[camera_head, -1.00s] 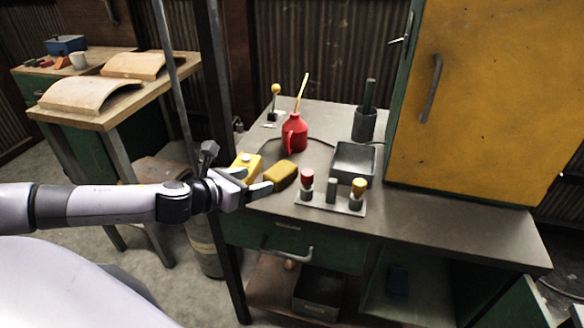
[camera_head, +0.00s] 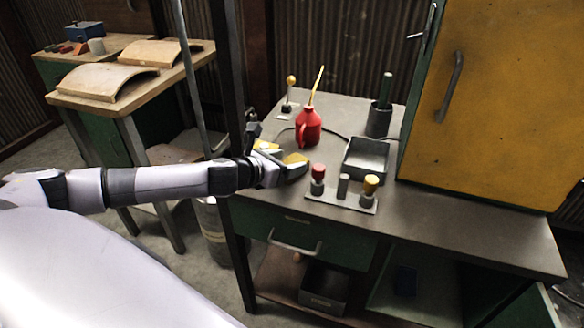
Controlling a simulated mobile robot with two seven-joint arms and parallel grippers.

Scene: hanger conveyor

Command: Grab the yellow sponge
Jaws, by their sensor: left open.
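The yellow sponge (camera_head: 295,158) lies on the grey workbench near its left front corner. It is partly hidden behind the fingers of my left gripper (camera_head: 284,168). The left gripper is open and comes in from the left, low over the bench, with its fingers at the near side of the sponge. I cannot tell whether they touch it or lie around it. My right gripper is not in view.
A yellow box (camera_head: 266,146) is partly hidden just left of the sponge. A red oil can (camera_head: 308,127) stands behind. A plate with knobs (camera_head: 340,198) and a grey tray (camera_head: 366,160) are to the right. A yellow cabinet (camera_head: 490,110) closes off the bench's right side.

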